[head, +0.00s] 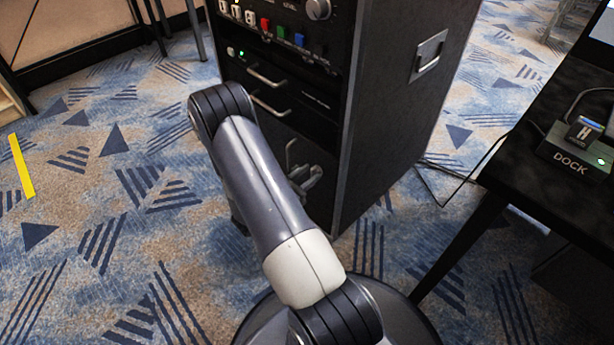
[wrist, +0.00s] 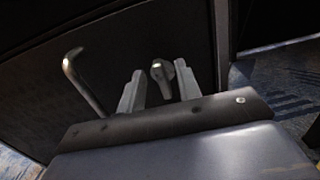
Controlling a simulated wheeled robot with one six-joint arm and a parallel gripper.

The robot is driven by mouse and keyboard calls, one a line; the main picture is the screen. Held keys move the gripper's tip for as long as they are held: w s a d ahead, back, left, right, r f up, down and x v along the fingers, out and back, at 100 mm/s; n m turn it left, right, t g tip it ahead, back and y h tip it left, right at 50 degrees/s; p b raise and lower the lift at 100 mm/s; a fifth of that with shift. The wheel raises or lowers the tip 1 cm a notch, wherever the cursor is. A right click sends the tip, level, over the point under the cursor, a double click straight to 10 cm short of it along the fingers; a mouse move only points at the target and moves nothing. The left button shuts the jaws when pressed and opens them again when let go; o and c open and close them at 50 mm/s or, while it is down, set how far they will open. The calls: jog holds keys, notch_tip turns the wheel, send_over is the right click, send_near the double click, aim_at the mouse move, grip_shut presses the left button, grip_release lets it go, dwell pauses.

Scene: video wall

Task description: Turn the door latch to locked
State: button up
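The door latch (wrist: 161,72) is a small grey knob with a rounded end on the dark lower door (wrist: 120,40) of the black rack cabinet (head: 395,110). In the wrist view it shows between the two pale fingers of my gripper (wrist: 159,84), with gaps at both sides. My gripper is open; I cannot tell how deep the latch sits between the fingers. In the head view my gripper (head: 308,180) is close to the cabinet's lower front, and I cannot make out the latch there. A bent metal door handle (wrist: 80,78) stands left of the fingers.
Two drawer handles (head: 268,78) and a control panel (head: 275,25) are above on the cabinet front. A black table (head: 540,195) with a dock (head: 575,155) stands at right. Patterned carpet at left is clear except for a yellow strip (head: 21,166).

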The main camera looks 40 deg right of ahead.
jog(key=shift+c, duration=0.3)
grip_shut()
jog(key=shift+n, duration=0.3)
jog(key=n+p, duration=0.1)
jog(key=n, duration=0.1)
jog(key=n+p, duration=0.1)
jog(key=n, duration=0.1)
jog(key=n+p, duration=0.1)
jog(key=n, duration=0.1)
jog(key=shift+w, duration=0.4)
jog(key=n+p, duration=0.1)
jog(key=n, duration=0.2)
jog(key=f+n+p, duration=0.1)
jog(key=n, duration=0.3)
jog(key=n+p, duration=0.1)
jog(key=n, duration=0.3)
jog(key=shift+w+f, duration=0.15)
jog(key=shift+w, duration=0.1)
jog(key=shift+n, duration=0.4)
